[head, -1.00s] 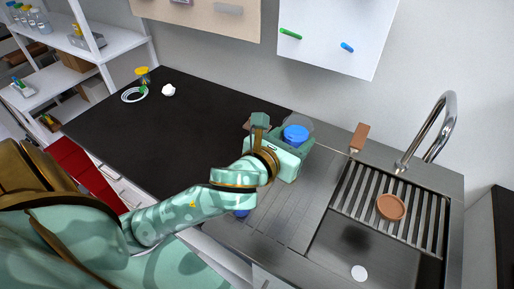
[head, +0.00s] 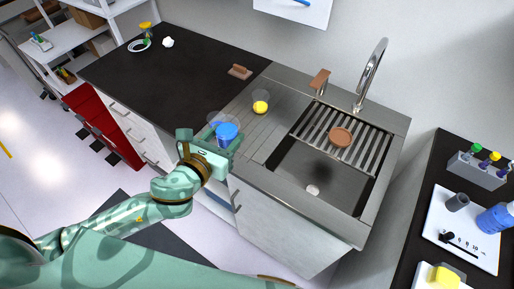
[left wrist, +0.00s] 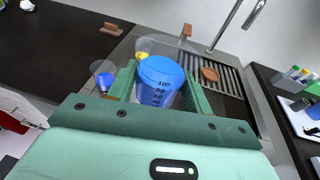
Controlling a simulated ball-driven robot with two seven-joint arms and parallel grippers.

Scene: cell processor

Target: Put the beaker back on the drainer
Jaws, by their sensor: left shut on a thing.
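A clear graduated beaker with blue contents (head: 227,132) is in my left gripper (head: 225,143), which is shut on it. It also shows in the left wrist view (left wrist: 160,82), looking about upright between the two fingers. The gripper is at the front left edge of the ridged steel drainer (head: 277,128), left of the sink. I cannot tell the beaker's height above it. A clear vessel with a yellow ball (head: 260,107) stands on the drainer behind. Another clear vessel with blue in it (left wrist: 103,78) is left of the gripper. My right gripper is out of view.
A slatted rack (head: 362,148) spans part of the sink (head: 315,177) and holds a round brown item (head: 341,137). The faucet (head: 372,75) and a brown block (head: 319,79) stand behind. The black counter (head: 165,70) is mostly clear. A loaded side table (head: 425,200) stands right.

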